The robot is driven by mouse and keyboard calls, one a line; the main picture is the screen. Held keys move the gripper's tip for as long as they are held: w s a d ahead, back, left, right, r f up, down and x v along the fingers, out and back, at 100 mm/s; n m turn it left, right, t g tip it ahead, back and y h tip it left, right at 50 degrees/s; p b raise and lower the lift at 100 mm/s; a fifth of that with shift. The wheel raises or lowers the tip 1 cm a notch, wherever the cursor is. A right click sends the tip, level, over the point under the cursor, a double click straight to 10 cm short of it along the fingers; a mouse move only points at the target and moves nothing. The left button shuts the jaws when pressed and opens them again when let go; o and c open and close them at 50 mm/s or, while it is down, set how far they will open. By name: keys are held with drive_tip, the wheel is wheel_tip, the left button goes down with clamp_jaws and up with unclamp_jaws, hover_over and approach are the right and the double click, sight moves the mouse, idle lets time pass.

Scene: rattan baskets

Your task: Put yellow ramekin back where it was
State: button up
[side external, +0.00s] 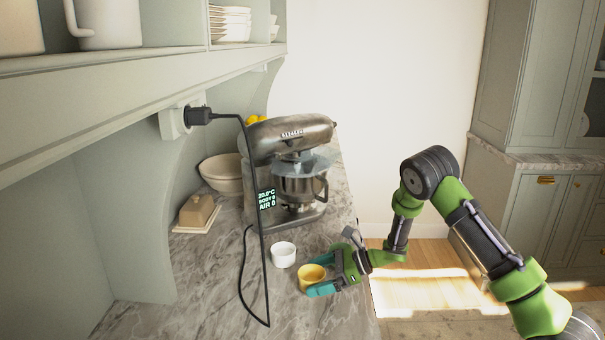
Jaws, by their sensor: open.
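The yellow ramekin (312,279) sits on the marble counter near its right edge, upright as far as I can tell. My gripper (322,274) is low over the counter at the ramekin's right. Its teal fingers are open, one on the far side of the ramekin and one on the near side. I cannot tell whether either finger touches it. A white ramekin (283,255) stands just behind and left of the yellow one, apart from it.
A stand mixer (290,135) with a bowl stands behind the ramekins. Its black cord (243,270) loops down onto the counter (200,305) left of them. A butter dish (197,213) and a cream bowl (222,174) stand farther back left. The front-left counter is clear.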

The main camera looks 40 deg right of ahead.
drive_tip(key=shift+r, duration=0.2)
drive_tip(key=v, duration=1.1)
drive_tip(key=shift+s+d, duration=0.1)
drive_tip(key=shift+d, duration=0.1)
drive_tip(key=shift+d+r, duration=0.1)
drive_tip(key=shift+r, duration=0.15)
drive_tip(key=w+d+r+m+t+h, duration=0.15)
drive_tip(key=r+m+h, duration=0.35)
drive_tip(key=r+m, duration=0.55)
drive_tip(key=w+d+r+m+t+h, duration=0.1)
drive_tip(key=w+r+m+t+h, duration=0.15)
drive_tip(key=r+m+h, duration=0.75)
drive_tip(key=s+a+f+m+g+y, duration=0.1)
drive_tip(key=s+a+m+g+y, duration=0.2)
drive_tip(key=s+a+m, duration=0.5)
drive_tip(key=s+a+f+m+g+y, duration=0.1)
drive_tip(key=s+a+m+g+y, duration=0.2)
drive_tip(key=s+m, duration=1.1)
drive_tip(key=a+m+y, duration=0.2)
drive_tip(key=a+m, duration=0.3)
drive_tip(key=m, duration=0.1)
drive_tip(key=shift+s+a, duration=0.15)
